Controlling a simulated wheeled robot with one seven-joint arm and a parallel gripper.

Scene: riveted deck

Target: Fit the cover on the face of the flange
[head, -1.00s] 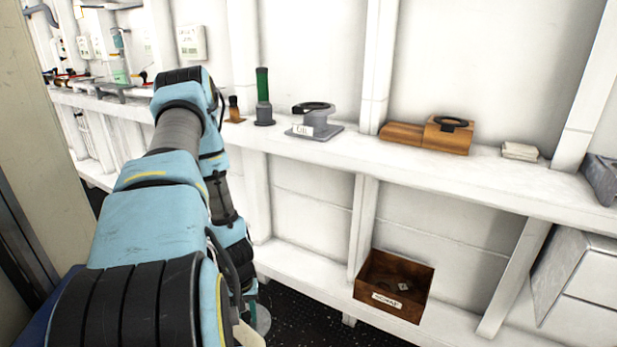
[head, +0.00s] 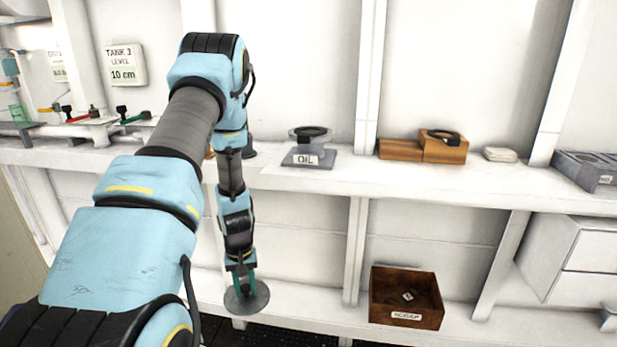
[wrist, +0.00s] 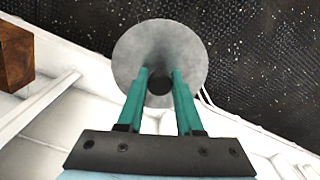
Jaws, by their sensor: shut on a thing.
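The cover is a round grey metal disc (head: 246,297) with a dark knob at its centre. My gripper (head: 241,279) is shut on that knob and points down, with the disc below its fingers. In the wrist view the green fingers of my gripper (wrist: 159,85) close on the dark knob, and the disc (wrist: 150,45) spreads out beyond them. In the head view the disc hangs in front of the lower shelf, clear of the upper one.
The upper shelf (head: 340,178) holds a grey stand labelled OIL (head: 307,158), wooden blocks with a black ring (head: 443,147), a folded cloth (head: 500,154) and a grey bin (head: 590,170). A brown wooden box (head: 405,298) stands on the lower shelf. Valves (head: 95,118) line the far left.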

